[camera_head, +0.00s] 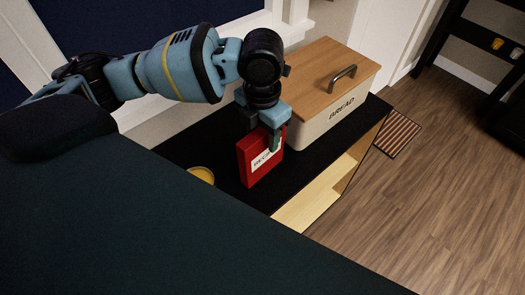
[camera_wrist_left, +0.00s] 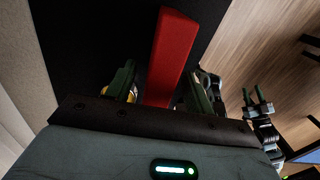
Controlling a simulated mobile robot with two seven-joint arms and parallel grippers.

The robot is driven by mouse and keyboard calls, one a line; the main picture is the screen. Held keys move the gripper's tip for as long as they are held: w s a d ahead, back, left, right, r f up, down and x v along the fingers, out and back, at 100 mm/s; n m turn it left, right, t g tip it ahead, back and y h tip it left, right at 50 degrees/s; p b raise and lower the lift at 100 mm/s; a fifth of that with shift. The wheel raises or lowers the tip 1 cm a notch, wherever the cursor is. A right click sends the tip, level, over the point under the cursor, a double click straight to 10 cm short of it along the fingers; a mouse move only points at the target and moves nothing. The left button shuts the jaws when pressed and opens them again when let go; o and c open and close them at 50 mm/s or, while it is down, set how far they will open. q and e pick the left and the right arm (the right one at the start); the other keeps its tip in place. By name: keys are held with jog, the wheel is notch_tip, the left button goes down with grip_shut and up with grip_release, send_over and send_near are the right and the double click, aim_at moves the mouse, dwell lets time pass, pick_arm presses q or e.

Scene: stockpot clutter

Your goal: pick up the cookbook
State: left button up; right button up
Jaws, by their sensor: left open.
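The cookbook (camera_head: 246,167), red with a white label on its cover, stands upright on the black top of a low cabinet. My left gripper (camera_head: 264,142) is over its upper edge, pointing down and open, with one finger in front of the cover. In the left wrist view the red cookbook (camera_wrist_left: 172,50) runs between the two spread fingers of my left gripper (camera_wrist_left: 162,88). A gap shows on the left side; on the right the finger is close, and I cannot tell if it touches. My right gripper (camera_wrist_left: 256,98) shows small at the right, its fingers apart.
A cream bread box (camera_head: 331,124) with a wooden lid and dark handle stands just right of the cookbook. A yellow round object (camera_head: 202,174) sits to its left, partly hidden. The black cabinet top (camera_head: 208,148) is otherwise clear nearby, with a wall behind.

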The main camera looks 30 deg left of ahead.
pick_arm(q)
grip_shut()
dwell(0.3)
jog(key=shift+r, duration=0.15)
